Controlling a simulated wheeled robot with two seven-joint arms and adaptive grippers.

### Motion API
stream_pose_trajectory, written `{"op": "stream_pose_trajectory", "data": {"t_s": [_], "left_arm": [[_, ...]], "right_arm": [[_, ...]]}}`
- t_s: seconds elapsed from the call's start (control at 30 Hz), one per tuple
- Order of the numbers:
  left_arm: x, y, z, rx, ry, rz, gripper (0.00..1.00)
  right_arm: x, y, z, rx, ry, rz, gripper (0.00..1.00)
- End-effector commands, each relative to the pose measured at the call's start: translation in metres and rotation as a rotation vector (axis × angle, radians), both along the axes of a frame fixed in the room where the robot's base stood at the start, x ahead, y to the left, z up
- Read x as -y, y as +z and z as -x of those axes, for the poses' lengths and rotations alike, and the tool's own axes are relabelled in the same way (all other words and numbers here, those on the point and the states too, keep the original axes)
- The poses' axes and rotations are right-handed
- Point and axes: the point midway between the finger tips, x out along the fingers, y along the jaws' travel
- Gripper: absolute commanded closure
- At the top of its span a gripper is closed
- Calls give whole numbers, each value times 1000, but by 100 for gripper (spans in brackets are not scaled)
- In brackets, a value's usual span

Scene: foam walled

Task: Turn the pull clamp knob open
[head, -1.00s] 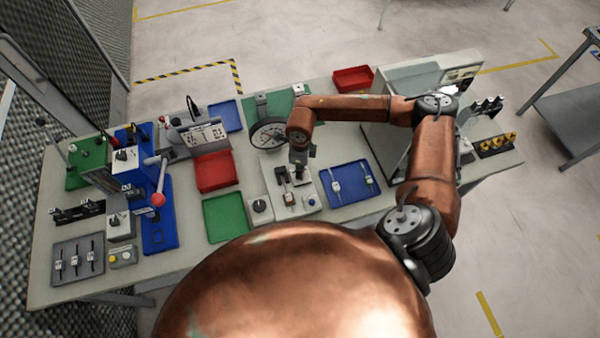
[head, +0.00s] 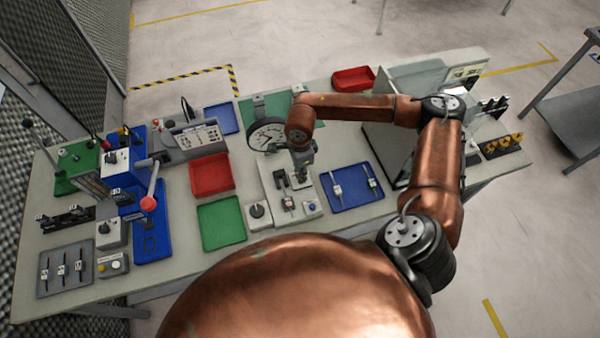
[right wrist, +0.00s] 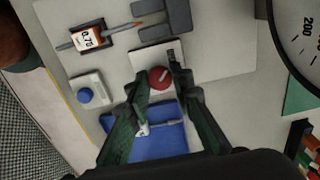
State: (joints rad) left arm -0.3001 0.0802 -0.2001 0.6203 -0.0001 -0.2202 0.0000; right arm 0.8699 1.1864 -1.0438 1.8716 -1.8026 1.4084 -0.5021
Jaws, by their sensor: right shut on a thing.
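The clamp knob (right wrist: 160,78) is a round red knob with a pale line across its top, on a white block in the right wrist view. My right gripper (right wrist: 157,86) has its dark fingertips on either side of the knob and is shut on it. In the head view my right gripper (head: 302,178) points down at the light fixture plate (head: 270,190), and the knob is hidden there by the gripper. My left gripper is not in view.
Close to the knob are a blue button (right wrist: 86,95) and a pin tool labelled 0.70 (right wrist: 88,39). A large dial gauge (head: 266,134) stands behind the fixture. A blue tray (head: 349,199) lies to its right, a green tray (head: 221,223) to its left.

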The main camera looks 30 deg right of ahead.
Motion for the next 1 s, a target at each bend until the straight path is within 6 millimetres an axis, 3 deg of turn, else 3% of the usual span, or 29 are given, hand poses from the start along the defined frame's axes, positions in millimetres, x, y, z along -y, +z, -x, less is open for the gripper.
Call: {"op": "stream_pose_trajectory", "data": {"t_s": [0.27, 0.3, 0.57, 0.87, 1.0], "left_arm": [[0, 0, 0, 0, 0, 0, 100], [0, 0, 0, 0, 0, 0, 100], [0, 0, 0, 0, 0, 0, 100], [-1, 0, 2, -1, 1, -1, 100], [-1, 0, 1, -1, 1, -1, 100]], "right_arm": [[1, 1, -1, 3, 0, 3, 100], [1, 1, -1, 3, 0, 3, 79], [1, 1, -1, 2, 0, 1, 61], [0, 2, -1, 2, 0, 0, 61], [1, 17, -1, 4, 0, 2, 61]]}}
